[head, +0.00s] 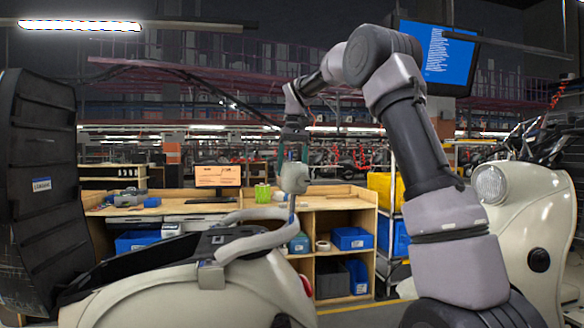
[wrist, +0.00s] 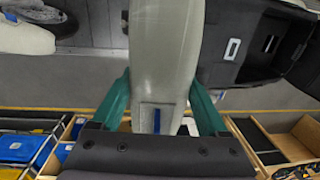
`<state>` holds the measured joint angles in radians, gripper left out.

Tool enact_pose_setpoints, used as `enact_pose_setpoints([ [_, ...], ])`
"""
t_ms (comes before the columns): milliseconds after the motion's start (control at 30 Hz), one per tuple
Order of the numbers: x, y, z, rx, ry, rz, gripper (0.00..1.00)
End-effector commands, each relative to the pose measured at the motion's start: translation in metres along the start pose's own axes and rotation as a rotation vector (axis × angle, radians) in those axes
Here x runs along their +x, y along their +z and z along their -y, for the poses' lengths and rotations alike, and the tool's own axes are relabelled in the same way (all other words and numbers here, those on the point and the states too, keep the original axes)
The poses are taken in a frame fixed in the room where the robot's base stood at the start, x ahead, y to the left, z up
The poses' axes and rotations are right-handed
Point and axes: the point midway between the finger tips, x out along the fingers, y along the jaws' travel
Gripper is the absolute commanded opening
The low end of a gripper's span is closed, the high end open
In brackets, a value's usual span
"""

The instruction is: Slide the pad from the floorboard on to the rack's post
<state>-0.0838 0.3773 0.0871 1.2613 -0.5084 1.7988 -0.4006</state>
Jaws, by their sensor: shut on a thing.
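My gripper (head: 293,152) points down, its teal fingers shut on a pale grey rounded pad (head: 295,179). In the wrist view the pad (wrist: 165,55) runs up the picture between the fingers (wrist: 158,105), with a blue strip near its lower end. The rack (head: 248,238) is a light grey tube frame on the cream scooter (head: 215,290). A thin blue upright piece (head: 291,206) shows just under the pad, by the rack's right end; I cannot tell whether it is the post or touches the pad. The floorboard is not clearly seen.
A raised black seat (head: 40,190) stands at the left. A wooden workbench (head: 335,203) with a monitor, blue bins (head: 352,238) and tape is behind the rack. Another cream scooter (head: 530,225) is at the right. My arm crosses the right middle.

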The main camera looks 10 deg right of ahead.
Motion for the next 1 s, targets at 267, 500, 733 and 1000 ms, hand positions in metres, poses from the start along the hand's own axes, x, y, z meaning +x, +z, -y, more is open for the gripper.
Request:
enact_pose_setpoints([
  [267,-0.001,0.0,0.0,0.0,0.0,-0.001,1.0],
  [500,-0.007,-0.001,0.0,-0.001,0.0,-0.001,1.0],
  [733,-0.049,-0.001,0.0,0.0,0.0,-0.005,1.0],
  [1000,-0.096,-0.001,0.0,-0.001,0.001,-0.003,1.0],
])
